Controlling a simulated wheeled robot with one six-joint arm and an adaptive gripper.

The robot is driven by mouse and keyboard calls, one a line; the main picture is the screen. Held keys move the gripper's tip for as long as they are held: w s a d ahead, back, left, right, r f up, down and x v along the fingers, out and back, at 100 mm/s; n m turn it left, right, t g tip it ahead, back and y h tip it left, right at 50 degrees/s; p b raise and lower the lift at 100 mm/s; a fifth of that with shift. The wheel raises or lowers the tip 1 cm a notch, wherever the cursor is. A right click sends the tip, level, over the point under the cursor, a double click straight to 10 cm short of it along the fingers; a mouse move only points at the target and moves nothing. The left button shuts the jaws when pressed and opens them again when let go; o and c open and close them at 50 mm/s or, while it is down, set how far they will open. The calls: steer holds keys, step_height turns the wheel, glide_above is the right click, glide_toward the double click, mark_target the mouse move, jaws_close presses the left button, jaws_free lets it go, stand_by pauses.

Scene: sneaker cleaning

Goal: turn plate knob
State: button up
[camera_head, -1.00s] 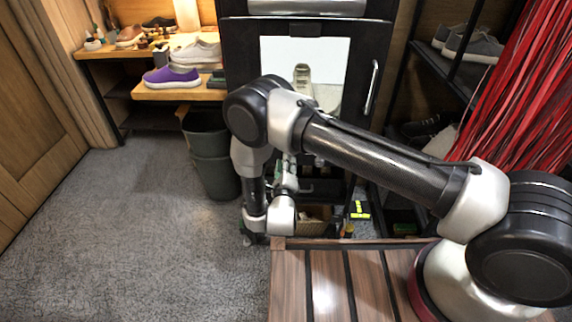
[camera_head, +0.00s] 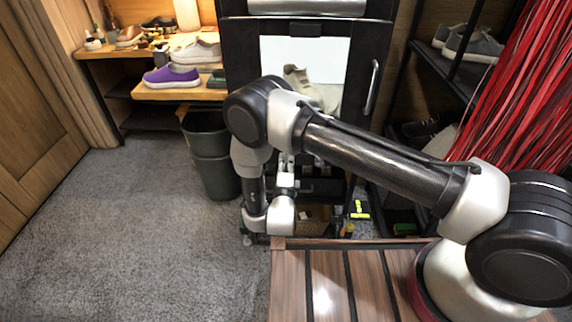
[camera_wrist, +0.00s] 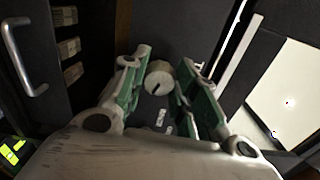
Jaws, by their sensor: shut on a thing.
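The knob (camera_wrist: 158,78) is a small pale round dial with a dark mark, on the dark front of the cabinet. It shows in the wrist view between the green-padded fingers of my gripper (camera_wrist: 163,65), which is shut on it. In the head view the knob is hidden behind my arm. A light sneaker (camera_head: 300,78) stands behind the cabinet's bright window (camera_head: 275,50), partly hidden by my arm. The plate under the sneaker is mostly hidden.
The black cabinet (camera_head: 236,45) has a vertical metal handle (camera_head: 371,88). A dark bin (camera_head: 212,165) stands left of my arm. A purple shoe (camera_head: 171,76) sits on a wooden shelf. A slatted wooden bench (camera_head: 325,295) is in front. Carpet (camera_head: 130,225) at left is clear.

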steer(key=n, duration=0.7)
steer(key=shift+f, duration=0.15)
steer(key=n, duration=0.8)
steer(key=shift+d, duration=0.1)
steer(key=shift+d+n, duration=0.15)
steer(key=shift+n, duration=7.35)
steer(key=o, duration=1)
